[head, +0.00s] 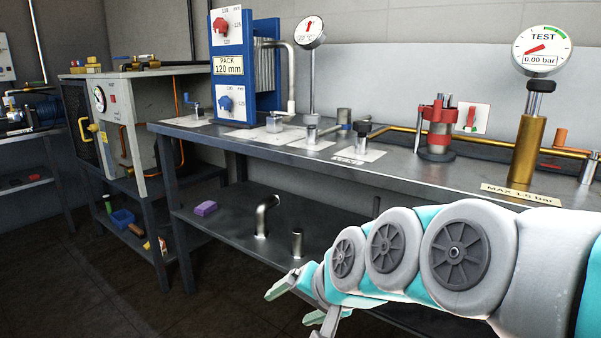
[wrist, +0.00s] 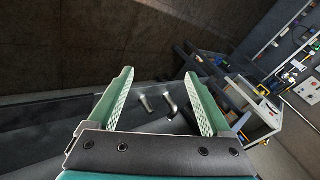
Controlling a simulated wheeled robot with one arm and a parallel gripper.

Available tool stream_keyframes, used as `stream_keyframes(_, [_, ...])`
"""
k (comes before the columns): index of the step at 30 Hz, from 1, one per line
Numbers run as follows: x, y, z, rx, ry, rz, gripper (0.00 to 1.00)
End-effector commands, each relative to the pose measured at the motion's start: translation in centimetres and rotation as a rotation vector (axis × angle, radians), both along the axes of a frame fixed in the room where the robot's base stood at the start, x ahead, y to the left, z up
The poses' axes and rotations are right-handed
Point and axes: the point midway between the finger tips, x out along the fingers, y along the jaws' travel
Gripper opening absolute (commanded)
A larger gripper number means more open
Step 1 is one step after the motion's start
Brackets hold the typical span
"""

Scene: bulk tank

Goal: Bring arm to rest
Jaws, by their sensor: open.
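My arm reaches in from the right of the head view, in front of the bench. My gripper (head: 298,305) is at its left end, low and in front of the lower shelf. In the wrist view my gripper (wrist: 160,100) shows two green fingers spread wide apart. Nothing is between the fingertips, so it is open and empty.
The metal bench (head: 400,172) carries a blue plate pack (head: 263,75), a red fitting (head: 438,128) and a brass gauge post (head: 527,150). The floor (head: 130,305) at lower left is clear.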

Motion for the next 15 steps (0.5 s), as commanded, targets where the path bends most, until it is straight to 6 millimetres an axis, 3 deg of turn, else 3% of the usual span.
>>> stream_keyframes(3, [-5.2,-4.5,-4.6,-0.198,0.133,0.098,0.83])
stream_keyframes(6, [-9.9,-8.2,-7.7,-0.332,0.263,0.179,0.83])
stream_keyframes(12, [-18.1,-14.0,-10.7,-0.485,0.497,0.296,0.83])
stream_keyframes(15, [-20.5,-15.4,-11.0,-0.515,0.568,0.329,0.83])
